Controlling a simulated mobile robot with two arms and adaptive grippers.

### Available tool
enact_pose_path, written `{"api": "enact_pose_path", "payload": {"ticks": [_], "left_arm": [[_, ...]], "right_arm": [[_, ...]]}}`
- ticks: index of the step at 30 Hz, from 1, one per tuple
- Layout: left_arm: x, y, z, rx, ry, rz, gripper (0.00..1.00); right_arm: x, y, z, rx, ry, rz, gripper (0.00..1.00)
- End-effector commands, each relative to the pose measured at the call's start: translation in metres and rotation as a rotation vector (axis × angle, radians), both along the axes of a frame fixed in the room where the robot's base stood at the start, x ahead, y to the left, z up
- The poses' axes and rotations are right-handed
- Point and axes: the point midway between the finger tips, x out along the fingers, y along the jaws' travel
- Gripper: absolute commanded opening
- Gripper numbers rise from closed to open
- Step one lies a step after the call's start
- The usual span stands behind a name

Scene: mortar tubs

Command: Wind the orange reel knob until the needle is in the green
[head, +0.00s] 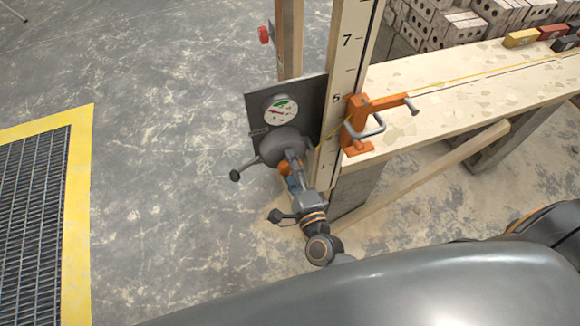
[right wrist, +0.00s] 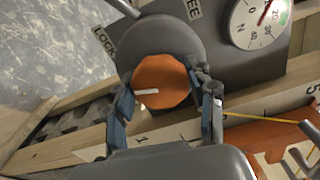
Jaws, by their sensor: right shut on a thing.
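The orange reel knob (right wrist: 160,82) sits on the front of a round dark grey reel (right wrist: 168,36) and bears a white mark that points left in the right wrist view. My right gripper (right wrist: 168,97) is shut on the knob, one finger on each side. In the head view the gripper (head: 289,177) hides most of the knob. The white gauge (right wrist: 258,22) is on the dark panel beside the reel. Its red needle appears close to the green band; whether it is inside is unclear. The gauge also shows in the head view (head: 280,110). My left gripper is out of view.
The dark panel (head: 312,100) is by a post with numbers (head: 350,50). An orange clamp (head: 362,125) grips the plank (head: 440,100) at right, along a yellow line. A black-ended lever (head: 235,175) sticks out left of the reel. Floor left is clear up to a yellow-edged grate (head: 80,170).

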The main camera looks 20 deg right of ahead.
Motion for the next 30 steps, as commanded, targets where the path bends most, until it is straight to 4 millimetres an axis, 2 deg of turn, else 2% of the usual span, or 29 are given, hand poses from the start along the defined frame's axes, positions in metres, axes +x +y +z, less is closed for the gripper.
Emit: {"api": "enact_pose_path", "payload": {"ticks": [20,21,24,30], "left_arm": [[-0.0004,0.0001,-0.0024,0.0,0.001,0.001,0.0],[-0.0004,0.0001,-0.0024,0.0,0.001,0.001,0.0],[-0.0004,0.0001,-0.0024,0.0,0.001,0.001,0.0],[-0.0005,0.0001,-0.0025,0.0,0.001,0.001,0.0]], "right_arm": [[0.0001,-0.0005,0.0002,0.063,0.002,-0.001,0.23],[0.0001,-0.0005,0.0001,0.063,0.002,-0.001,0.59],[0.0001,-0.0005,0.0001,0.063,0.002,-0.001,0.78],[0.0,-0.0003,0.0001,0.062,0.002,0.0,0.78]]}}
